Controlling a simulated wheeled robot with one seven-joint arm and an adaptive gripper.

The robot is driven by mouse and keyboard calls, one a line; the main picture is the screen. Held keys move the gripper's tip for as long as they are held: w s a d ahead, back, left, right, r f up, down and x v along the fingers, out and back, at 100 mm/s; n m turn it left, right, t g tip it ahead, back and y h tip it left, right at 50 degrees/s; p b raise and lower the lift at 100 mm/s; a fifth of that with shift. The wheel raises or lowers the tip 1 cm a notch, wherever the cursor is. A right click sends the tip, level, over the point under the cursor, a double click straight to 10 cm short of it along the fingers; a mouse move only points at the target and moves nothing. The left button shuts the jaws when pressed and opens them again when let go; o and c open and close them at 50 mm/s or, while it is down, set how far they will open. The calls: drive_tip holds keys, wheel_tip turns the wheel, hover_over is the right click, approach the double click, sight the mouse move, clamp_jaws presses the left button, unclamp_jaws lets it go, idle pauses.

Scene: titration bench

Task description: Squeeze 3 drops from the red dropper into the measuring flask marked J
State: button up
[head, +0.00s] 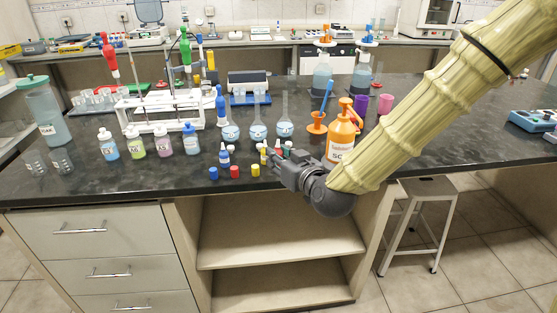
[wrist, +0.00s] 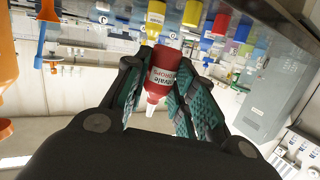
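The red dropper (wrist: 165,72) is a small bottle with a white label and pale nozzle. It sits between the teal pads of my gripper (wrist: 160,85), which appear to touch both sides. The wrist picture is upside down, so the nozzle points up. Whether its base touches the bench is unclear. In the head view my gripper (head: 275,162) is at the bench's front edge, hiding most of the dropper. Three flasks with bluish liquid, left (head: 231,132), middle (head: 258,131) and right (head: 285,129), stand behind it. Their letters are too small to read, so I cannot tell which is J.
A blue dropper (head: 224,157) and small blue (head: 213,173), red (head: 235,172) and yellow (head: 255,170) items stand left of my gripper. An orange bottle (head: 341,138) is close on the right. A white rack (head: 160,110) stands left of the flasks.

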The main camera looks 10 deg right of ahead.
drive_tip(key=w+d+r+m+t+h+p, duration=0.1)
drive_tip(key=w+r+m+p, duration=0.3)
drive_tip(key=w+m+p, duration=0.3)
drive_tip(key=w+d+r+m+t+h+p, duration=0.1)
drive_tip(key=w+r+m+p, duration=0.3)
drive_tip(key=m, duration=1.2)
drive_tip(key=w+d+r+m+t+h+p, duration=0.2)
drive_tip(key=w+r+m+p, duration=0.3)
drive_tip(key=w+m+p, duration=0.6)
drive_tip(key=w+t+p, duration=0.1)
drive_tip(key=w, duration=0.3)
drive_tip(key=shift+w+m+h, duration=0.3)
drive_tip(key=shift+r, duration=0.15)
idle(0.8)
idle(0.4)
